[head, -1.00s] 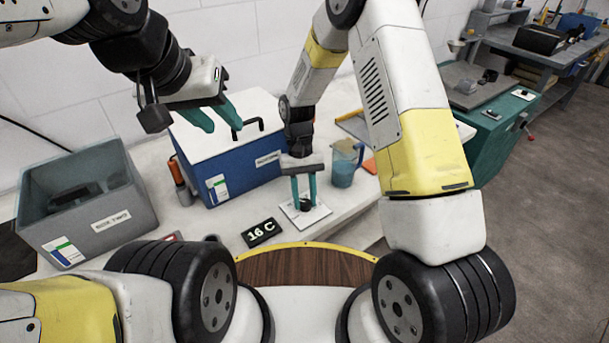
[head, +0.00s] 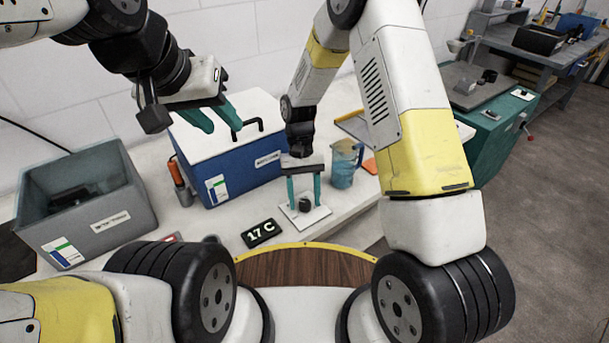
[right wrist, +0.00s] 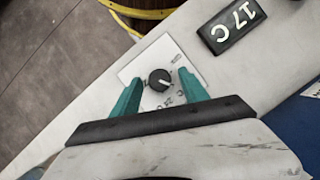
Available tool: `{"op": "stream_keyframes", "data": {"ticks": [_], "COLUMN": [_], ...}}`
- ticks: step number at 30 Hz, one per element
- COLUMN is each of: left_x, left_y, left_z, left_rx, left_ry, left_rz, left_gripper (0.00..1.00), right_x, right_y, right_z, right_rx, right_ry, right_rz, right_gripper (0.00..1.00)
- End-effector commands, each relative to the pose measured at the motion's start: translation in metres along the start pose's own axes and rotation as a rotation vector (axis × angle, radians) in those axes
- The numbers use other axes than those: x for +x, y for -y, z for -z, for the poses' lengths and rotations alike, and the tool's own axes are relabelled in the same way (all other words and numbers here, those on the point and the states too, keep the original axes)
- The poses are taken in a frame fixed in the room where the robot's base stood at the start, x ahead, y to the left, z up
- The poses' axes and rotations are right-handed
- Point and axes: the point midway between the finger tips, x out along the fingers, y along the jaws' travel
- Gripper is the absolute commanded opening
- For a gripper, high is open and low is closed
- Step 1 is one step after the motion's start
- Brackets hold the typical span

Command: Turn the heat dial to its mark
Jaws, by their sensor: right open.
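The heat dial is a black knob (head: 305,204) on a white plate (head: 319,213) on the bench. In the right wrist view the knob (right wrist: 159,80) has a pale pointer line, and small marks are printed on the plate (right wrist: 135,68). My right gripper (head: 304,200) points down over the dial. Its teal fingers are open on either side of the knob, with gaps to it in the right wrist view (right wrist: 160,92). A black display (head: 261,233) left of the dial reads 17 C. My left gripper (head: 222,123) hangs above the blue box; its teal fingers are apart and empty.
A blue box (head: 240,176) with a white lid and black handle stands behind the dial. A grey bin (head: 85,218) is at the left. A blue jug (head: 344,165) stands close behind the right gripper. The bench's front edge is near the plate.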

Motion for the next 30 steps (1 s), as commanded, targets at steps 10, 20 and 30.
{"op": "stream_keyframes", "data": {"ticks": [10,20,30], "left_x": [0.0,0.0,0.0], "left_y": [0.0,0.0,0.0], "left_z": [0.0,0.0,0.0], "left_rx": [0.0,0.0,0.0], "left_ry": [0.0,0.0,0.0], "left_rz": [0.0,0.0,0.0], "left_gripper": [0.36,0.36,0.36], "right_x": [-0.036,-0.076,-0.078], "right_y": [0.0,0.0,0.0], "right_z": [0.001,0.0,0.0], "right_rx": [0.0,0.0,0.0], "right_ry": [-0.003,-0.001,0.0], "right_rz": [0.001,0.001,0.0], "right_gripper": [0.52,0.52,0.52]}}
